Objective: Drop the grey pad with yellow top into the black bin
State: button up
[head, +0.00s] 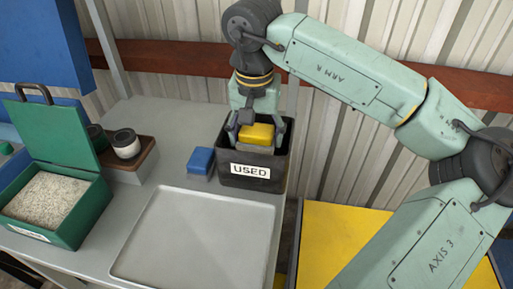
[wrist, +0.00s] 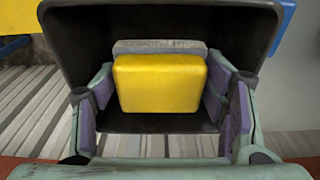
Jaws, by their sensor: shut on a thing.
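The grey pad with yellow top (head: 257,134) is between the fingers of my gripper (head: 257,137), at the mouth of the black bin (head: 236,180) labelled "USED". In the wrist view the pad (wrist: 160,82) shows its yellow top towards the camera, with a strip of its grey part beyond. My gripper (wrist: 162,98) is shut on it, one finger at each side. The bin's dark walls (wrist: 60,50) surround the pad in that view. How far the pad is above the bin's floor cannot be told.
A blue block (head: 201,161) lies just left of the bin. A shallow grey tray (head: 195,240) lies in front. A green open box (head: 70,215) of pale granules and a wooden holder (head: 145,158) with dark-and-white jars stand at left. A ribbed metal wall (head: 180,70) is behind.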

notch_tip(320, 180, down, 5)
jog(key=shift+f+p, duration=0.1)
jog(key=shift+p, duration=0.25)
jog(key=shift+f+b, duration=0.4)
jog(key=shift+b, duration=0.15)
jog(key=shift+f+b, duration=0.2)
jog(key=shift+b, duration=0.1)
jog(key=o, duration=1)
jog(key=shift+c, duration=0.2)
jog(key=shift+r, duration=0.1)
